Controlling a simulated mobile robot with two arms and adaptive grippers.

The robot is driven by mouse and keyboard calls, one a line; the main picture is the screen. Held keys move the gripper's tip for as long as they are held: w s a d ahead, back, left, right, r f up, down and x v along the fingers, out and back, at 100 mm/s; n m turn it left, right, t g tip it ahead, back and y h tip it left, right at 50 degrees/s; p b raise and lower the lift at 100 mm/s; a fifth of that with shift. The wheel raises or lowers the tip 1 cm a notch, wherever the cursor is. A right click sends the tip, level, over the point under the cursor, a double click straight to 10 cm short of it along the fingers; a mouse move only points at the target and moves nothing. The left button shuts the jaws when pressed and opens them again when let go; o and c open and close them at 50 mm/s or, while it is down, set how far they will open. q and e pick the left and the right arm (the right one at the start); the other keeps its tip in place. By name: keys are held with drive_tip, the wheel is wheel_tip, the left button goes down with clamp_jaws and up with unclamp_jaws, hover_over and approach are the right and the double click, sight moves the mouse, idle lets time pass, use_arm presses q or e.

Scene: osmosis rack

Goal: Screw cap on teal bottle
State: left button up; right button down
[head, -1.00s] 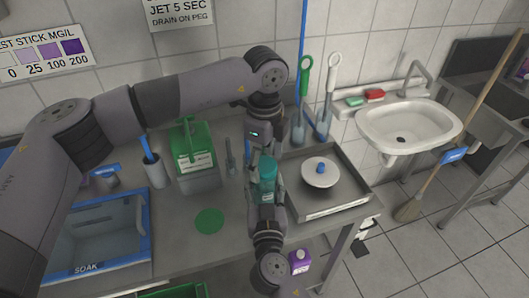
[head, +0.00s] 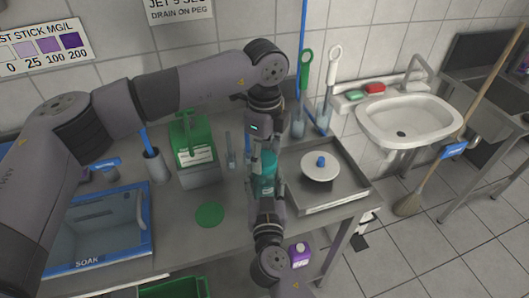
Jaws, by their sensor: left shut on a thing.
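A teal bottle (head: 265,183) stands upright near the front left corner of the grey tray, partly hidden by both grippers. My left gripper (head: 264,158) reaches down over it from above. It is shut at the bottle's top, where the cap is; its fingers largely hide the cap, so I cannot make out the seam between cap and neck. My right gripper (head: 267,200) comes in from the front, with its fingers close to the lower body of the bottle. I cannot tell whether they press on it.
The grey tray (head: 338,204) with a white blue-knobbed lid (head: 320,167) lies just right of the bottle. Bare counter with a green disc (head: 209,214) lies between.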

use_arm(q)
drive_tip(key=m, duration=0.9)
drive_tip(key=shift+m, duration=0.3)
drive_tip(key=m, duration=1)
drive_tip(key=shift+m, duration=0.3)
drive_tip(key=m, duration=0.6)
drive_tip(key=shift+f+m, duration=0.1)
drive_tip(key=shift+m, duration=0.2)
drive_tip(key=m, duration=0.8)
drive_tip(key=shift+m, duration=0.4)
drive_tip(key=m, duration=0.5)
drive_tip(key=shift+w, duration=0.1)
drive_tip(key=o, duration=1.4)
